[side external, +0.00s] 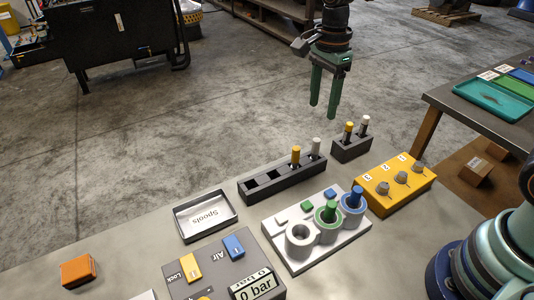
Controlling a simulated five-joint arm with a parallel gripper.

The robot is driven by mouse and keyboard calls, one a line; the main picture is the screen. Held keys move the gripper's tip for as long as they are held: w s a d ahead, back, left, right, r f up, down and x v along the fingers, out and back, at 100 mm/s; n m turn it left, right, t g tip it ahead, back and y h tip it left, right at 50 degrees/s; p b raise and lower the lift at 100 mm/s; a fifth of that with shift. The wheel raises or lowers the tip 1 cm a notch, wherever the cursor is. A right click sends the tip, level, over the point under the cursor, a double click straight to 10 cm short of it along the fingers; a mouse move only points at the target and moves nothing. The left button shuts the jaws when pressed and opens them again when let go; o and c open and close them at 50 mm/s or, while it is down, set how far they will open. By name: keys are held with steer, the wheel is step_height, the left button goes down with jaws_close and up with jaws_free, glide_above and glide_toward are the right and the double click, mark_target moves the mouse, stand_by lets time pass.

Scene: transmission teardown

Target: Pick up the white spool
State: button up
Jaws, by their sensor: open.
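My gripper (323,110) hangs with its two green fingers pointing down and apart, empty, seen above and behind the dark racks. A white-topped spool (316,147) stands upright at the right end of the long dark rack (262,194), beside a yellow-topped one (296,155). A second pale-topped piece (365,122) stands in the short dark block (352,152), beside another yellow-topped one (348,130). Which pale piece is the white spool I cannot tell for sure. The lower parts of these pieces are hidden in the racks.
An empty tray labelled Spools (178,222) lies left of the long rack. A white plate (298,265) with green and blue pieces, a yellow box with knobs (378,204) and an air panel (216,268) stand in front. An orange box (78,271) is at left.

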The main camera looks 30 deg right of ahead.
mark_target(317, 140)
step_height(317, 140, down, 12)
steer(key=shift+w+f, duration=0.1)
stand_by(0.5)
jaws_close()
